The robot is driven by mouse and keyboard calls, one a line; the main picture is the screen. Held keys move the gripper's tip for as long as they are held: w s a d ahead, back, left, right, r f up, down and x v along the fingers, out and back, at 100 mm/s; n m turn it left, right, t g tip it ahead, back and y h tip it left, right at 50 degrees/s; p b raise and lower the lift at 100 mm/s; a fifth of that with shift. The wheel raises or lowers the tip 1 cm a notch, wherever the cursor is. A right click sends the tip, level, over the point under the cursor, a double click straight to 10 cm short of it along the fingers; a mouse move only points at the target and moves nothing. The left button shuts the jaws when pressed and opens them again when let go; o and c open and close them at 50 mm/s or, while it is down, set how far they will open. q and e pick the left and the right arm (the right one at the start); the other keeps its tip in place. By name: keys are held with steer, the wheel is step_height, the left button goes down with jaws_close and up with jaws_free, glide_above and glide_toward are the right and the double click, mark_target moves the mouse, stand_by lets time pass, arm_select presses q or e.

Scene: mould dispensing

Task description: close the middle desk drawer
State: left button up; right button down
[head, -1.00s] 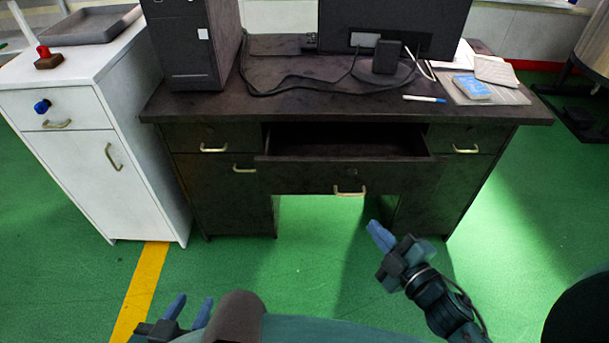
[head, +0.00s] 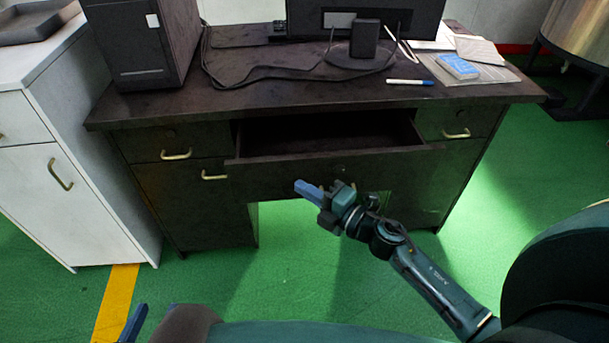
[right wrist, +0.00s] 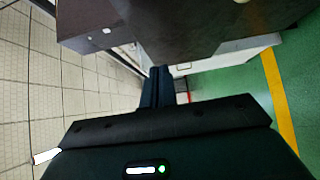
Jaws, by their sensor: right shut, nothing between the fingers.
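The dark desk's middle drawer (head: 262,178) is pulled open, and its empty-looking inside shows behind the front panel. My right gripper (head: 303,188) is shut and empty. In the head view it overlaps the lower part of the drawer front and covers most of the handle; I cannot tell whether it touches. In the right wrist view its fingers (right wrist: 156,86) lie together, near a dark desk surface (right wrist: 200,35). My left gripper (head: 134,322) shows only as a blue finger at the bottom left edge, away from the desk; the rest is hidden.
The desktop (head: 300,90) carries a computer tower (head: 140,45), a monitor, cables, a pen and papers. Side drawers with brass handles flank the middle one. A white cabinet (head: 75,150) stands at left. Green floor is clear below the drawer.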

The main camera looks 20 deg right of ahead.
mark_target(290, 168)
arm_select(q)
steer(key=shift+d+f+b, duration=0.15)
steer(key=shift+f+b, duration=0.15)
steer(key=shift+f, duration=0.1)
arm_select(e)
steer(key=shift+w+d, duration=0.25)
steer(key=shift+w, duration=0.75)
steer(key=shift+w+d, duration=0.25)
steer(key=shift+w, duration=0.75)
